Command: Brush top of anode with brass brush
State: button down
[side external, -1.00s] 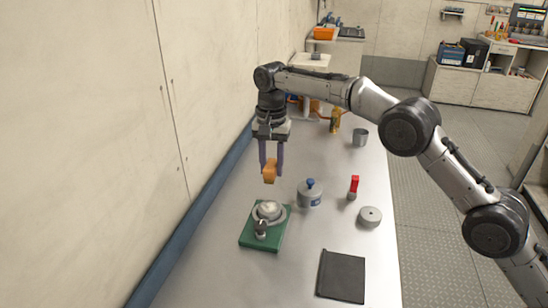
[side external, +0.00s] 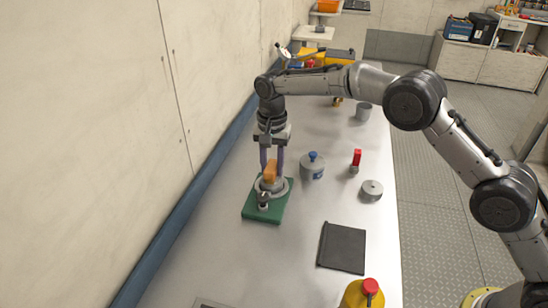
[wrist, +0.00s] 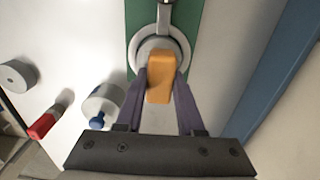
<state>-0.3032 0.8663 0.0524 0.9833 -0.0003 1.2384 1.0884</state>
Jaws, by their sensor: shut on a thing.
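My gripper (side external: 271,168) points straight down and is shut on an orange-brown block, the brush (side external: 270,173). The brush also shows between the two purple-grey fingers in the wrist view (wrist: 160,78). It is directly over the round pale-grey anode (wrist: 150,46), which sits in a grey ring holder on a green base (side external: 276,212). The brush's underside is at or very near the anode's top; I cannot tell whether they touch. The brush hides part of the anode, and its bristles are not visible.
A grey pot with a blue knob (side external: 312,168) stands just right of the green base. Further right are a red-handled item (side external: 356,160) and a grey disc (side external: 372,190). The wall is left.

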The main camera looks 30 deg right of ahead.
aim_at(269, 187)
jog(key=shift+s+a, duration=1.4)
jog(key=shift+w+d, duration=2.25)
jog(key=shift+s, duration=0.4)
jog(key=shift+s+a, duration=2)
jog(key=shift+a, duration=0.15)
jog(key=shift+w+d, duration=2.25)
jog(key=shift+d, duration=0.05)
jog(key=shift+r, duration=4)
jog(key=shift+a, duration=0.1)
